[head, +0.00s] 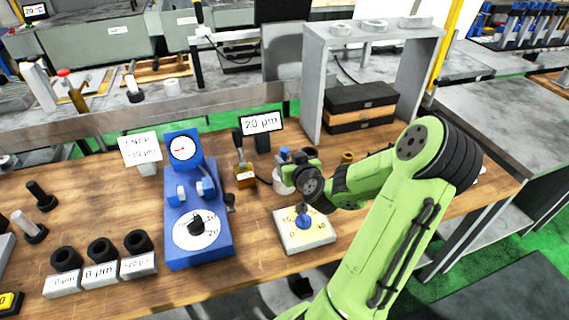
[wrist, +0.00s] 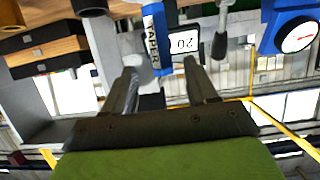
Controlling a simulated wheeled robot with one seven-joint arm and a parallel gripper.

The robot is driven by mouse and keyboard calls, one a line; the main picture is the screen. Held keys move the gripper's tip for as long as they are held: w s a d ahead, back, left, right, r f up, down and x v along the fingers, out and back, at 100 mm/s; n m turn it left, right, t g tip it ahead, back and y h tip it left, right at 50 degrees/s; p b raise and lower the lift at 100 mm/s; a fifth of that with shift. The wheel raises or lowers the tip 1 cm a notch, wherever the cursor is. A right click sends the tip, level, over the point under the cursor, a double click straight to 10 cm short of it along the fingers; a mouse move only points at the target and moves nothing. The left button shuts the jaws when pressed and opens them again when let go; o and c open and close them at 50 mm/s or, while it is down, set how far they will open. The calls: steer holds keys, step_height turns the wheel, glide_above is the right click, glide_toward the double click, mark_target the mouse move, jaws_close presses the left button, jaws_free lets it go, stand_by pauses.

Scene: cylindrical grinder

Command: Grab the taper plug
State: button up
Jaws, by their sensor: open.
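The taper plug (wrist: 155,38) shows in the wrist view as a blue cylinder with a white label reading TAPER. Its near end lies between the fingertips of my gripper (wrist: 160,66), with gaps on both sides; I cannot tell its depth relative to the fingers. The two fingers are apart and hold nothing. In the head view a small blue piece (head: 284,153) shows above a white round holder (head: 282,182), beside my gripper; it appears to be the same plug. My wrist hides part of that spot.
A cream dial block (head: 318,240) with a blue knob stands in front of my wrist. A blue gauge stand (head: 199,250) is to the left. A 20 µm display (head: 262,123) stands behind. A grey frame (head: 312,80) and stacked boxes (head: 360,105) are behind right.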

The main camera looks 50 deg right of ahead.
mark_target(283, 151)
steer(key=x, duration=0.7)
steer(key=shift+w+a, duration=0.1)
jaws_close()
steer(key=shift+r, duration=0.1)
stand_by(1.0)
